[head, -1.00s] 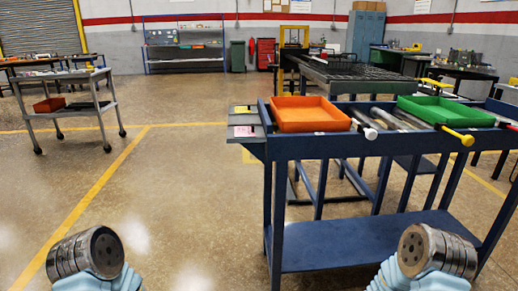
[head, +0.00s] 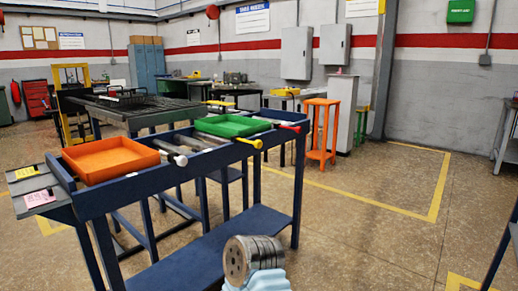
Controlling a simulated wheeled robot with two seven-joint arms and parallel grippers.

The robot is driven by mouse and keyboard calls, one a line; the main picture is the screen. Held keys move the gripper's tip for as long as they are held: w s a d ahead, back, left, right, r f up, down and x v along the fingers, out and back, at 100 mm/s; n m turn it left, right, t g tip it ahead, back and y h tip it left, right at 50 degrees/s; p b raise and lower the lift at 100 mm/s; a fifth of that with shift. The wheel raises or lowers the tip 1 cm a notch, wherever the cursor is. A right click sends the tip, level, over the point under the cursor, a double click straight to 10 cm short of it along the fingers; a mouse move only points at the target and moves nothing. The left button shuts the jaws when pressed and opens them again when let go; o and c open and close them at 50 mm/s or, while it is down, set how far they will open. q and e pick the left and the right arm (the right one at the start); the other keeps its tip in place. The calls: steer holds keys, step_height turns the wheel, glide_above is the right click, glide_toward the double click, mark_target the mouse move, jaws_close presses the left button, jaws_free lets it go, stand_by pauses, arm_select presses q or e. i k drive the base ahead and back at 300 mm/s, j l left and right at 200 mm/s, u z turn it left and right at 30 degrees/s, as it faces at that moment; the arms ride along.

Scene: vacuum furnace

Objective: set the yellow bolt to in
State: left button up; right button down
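The yellow bolt shows as a rod with a yellow knob (head: 256,143) at the near side of the blue cart (head: 240,239), just in front of the green tray (head: 232,126). Its knob sticks out past the cart's edge. The picture does not clearly show how far in the bolt sits. Part of my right arm, with a round metal end, shows at the bottom, below the cart's top. No fingers show on it. My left arm is out of view.
On the same cart are an orange tray (head: 110,159), a white-ended rod (head: 179,160) and a red-ended rod (head: 294,128). A dark steel table (head: 136,120) stands behind. An orange stool (head: 322,132) stands farther right. The floor to the right is mostly clear.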

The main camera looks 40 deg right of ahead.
mark_target(258, 144)
steer(key=l+z, duration=0.15)
steer(key=z, duration=0.25)
steer(key=l+z, duration=0.15)
steer(key=z, duration=0.25)
steer(key=l+z, duration=0.1)
steer(key=z, duration=0.3)
steer(key=i+l+u, duration=0.1)
steer(key=i, duration=0.4)
steer(key=i+l+u, duration=0.1)
steer(key=i, duration=0.4)
steer(key=l, duration=0.1)
